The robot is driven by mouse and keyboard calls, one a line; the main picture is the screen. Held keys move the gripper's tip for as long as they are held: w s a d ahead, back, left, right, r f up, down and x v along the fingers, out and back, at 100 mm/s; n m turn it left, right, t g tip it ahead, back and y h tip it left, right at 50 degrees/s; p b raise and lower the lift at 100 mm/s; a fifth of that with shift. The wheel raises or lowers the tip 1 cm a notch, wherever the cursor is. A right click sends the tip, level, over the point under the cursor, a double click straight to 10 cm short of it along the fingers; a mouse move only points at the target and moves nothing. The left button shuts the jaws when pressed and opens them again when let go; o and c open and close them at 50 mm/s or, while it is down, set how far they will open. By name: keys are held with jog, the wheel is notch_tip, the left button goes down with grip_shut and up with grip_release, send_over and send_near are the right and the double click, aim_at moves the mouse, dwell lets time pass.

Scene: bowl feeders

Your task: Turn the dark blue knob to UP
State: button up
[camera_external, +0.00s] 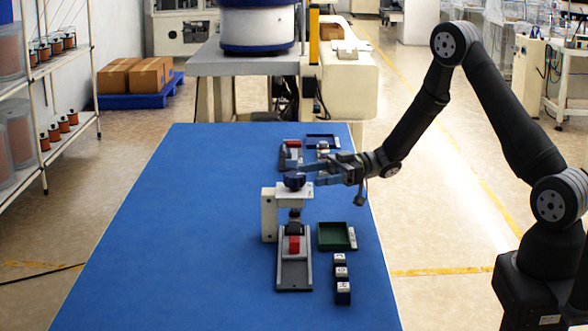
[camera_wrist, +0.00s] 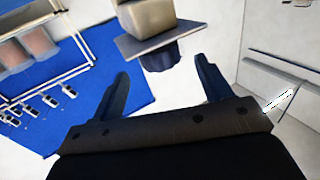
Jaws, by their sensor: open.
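The dark blue knob (camera_external: 294,180) sits on top of a white stand (camera_external: 269,215) on the blue table. In the wrist view the knob (camera_wrist: 161,56) appears beyond the fingers, against a grey plate on a pale post. My gripper (camera_external: 305,174) comes in from the right in the external view, level with the knob and close to it. In the wrist view the two fingers of my gripper (camera_wrist: 165,82) are spread, with the knob ahead, roughly between their tips. I cannot tell whether a finger touches it. No UP marking is readable.
A grey fixture with a red block (camera_external: 294,244) stands at the front of the stand. A green tray (camera_external: 324,236) and several labelled blocks (camera_external: 341,272) lie to the right. Behind are a similar fixture (camera_external: 284,158) and a blue tray (camera_external: 322,135). The table's left side is clear.

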aim_at(290, 182)
jog(key=x, duration=0.8)
jog(key=shift+c, duration=0.3)
jog(key=shift+f, duration=0.1)
jog(key=c, duration=0.9)
jog(key=shift+d+n+g+h, duration=0.1)
jog(key=shift+n+g+h, duration=0.2)
jog(key=shift+g, duration=0.1)
jog(key=n+g+h, duration=0.2)
jog(key=g, duration=0.1)
jog(key=shift+s+d+n+g, duration=0.1)
jog(key=shift+s+n+g, duration=0.05)
jog(key=shift+n+g, duration=0.2)
jog(key=shift+s+d+n+g+h, duration=0.1)
jog(key=shift+n+g+h, duration=0.95)
jog(key=shift+h, duration=0.35)
jog(key=shift+s+d+n+g+h, duration=0.1)
jog(key=shift+d+n+g+h, duration=0.05)
jog(key=shift+n+g+h, duration=1.05)
jog(key=shift+h, duration=0.4)
